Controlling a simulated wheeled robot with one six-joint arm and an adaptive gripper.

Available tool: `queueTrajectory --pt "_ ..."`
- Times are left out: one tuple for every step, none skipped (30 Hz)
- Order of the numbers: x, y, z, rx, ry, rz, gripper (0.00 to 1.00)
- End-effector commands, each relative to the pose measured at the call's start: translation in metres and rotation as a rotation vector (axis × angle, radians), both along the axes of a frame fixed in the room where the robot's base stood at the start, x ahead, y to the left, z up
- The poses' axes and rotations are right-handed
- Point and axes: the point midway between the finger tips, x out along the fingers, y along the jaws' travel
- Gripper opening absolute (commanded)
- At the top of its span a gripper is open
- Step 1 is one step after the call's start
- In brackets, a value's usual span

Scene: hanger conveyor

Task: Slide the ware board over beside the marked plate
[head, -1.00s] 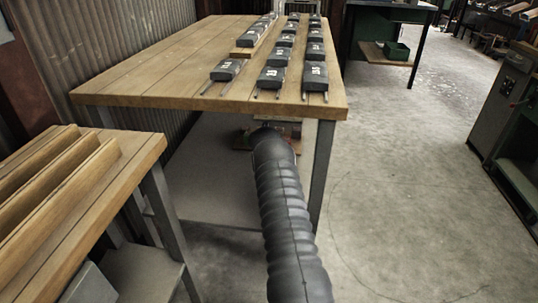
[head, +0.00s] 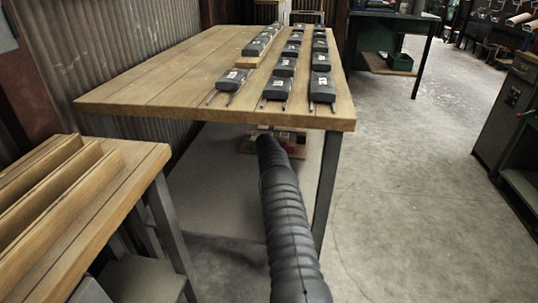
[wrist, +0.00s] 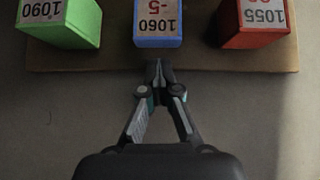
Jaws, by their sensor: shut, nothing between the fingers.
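In the wrist view a flat brown board (wrist: 112,60), which seems to be the ware board, carries a green block (wrist: 68,28) marked 1090, a blue block (wrist: 158,28) marked 1060 -5 and a red block (wrist: 250,36) marked 1055. My gripper (wrist: 158,68) is shut and empty, its tips at the board's near edge by the blue block; I cannot tell whether they touch. In the head view the board with blocks (head: 298,153) is partly seen below the table top, and my arm hides the gripper. I cannot make out a marked plate.
The wooden table (head: 150,85) above holds several dark numbered blocks (head: 276,89) with prongs. A grey lower shelf (head: 215,185) lies under it. A slatted wooden bench (head: 125,185) stands at the left. Open floor (head: 410,190) lies to the right.

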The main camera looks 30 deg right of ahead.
Motion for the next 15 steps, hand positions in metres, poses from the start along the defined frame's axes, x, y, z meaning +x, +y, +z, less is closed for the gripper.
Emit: queueTrajectory --pt "-0.002 -0.002 -0.002 0.002 0.004 -0.003 0.0" --pt "-0.003 -0.002 -0.001 0.0 0.005 -0.003 0.0" --pt "-0.003 -0.001 0.0 0.0 0.005 -0.002 0.0" --pt "-0.004 0.0 0.001 0.0 0.005 -0.002 0.0" --pt "-0.004 0.001 0.003 -0.001 0.005 -0.002 0.0" --pt "-0.005 0.003 0.005 0.0 0.002 -0.001 0.0" --pt "-0.005 0.005 0.007 -0.001 0.003 0.0 0.0" --pt "-0.006 0.007 0.009 -0.001 0.003 0.001 0.0" --pt "-0.008 0.01 0.012 0.0 0.003 0.002 0.0" --pt "-0.009 0.012 0.014 0.0 0.003 0.004 0.0" --pt "-0.01 0.014 0.016 -0.001 0.002 0.005 0.0" --pt "-0.013 0.017 0.018 0.001 0.003 0.006 0.0" --pt "-0.014 0.019 0.022 0.0 0.002 0.006 0.0" --pt "-0.016 0.021 0.025 -0.001 0.002 0.006 0.0" --pt "-0.018 0.023 0.029 -0.001 0.001 0.007 0.0"
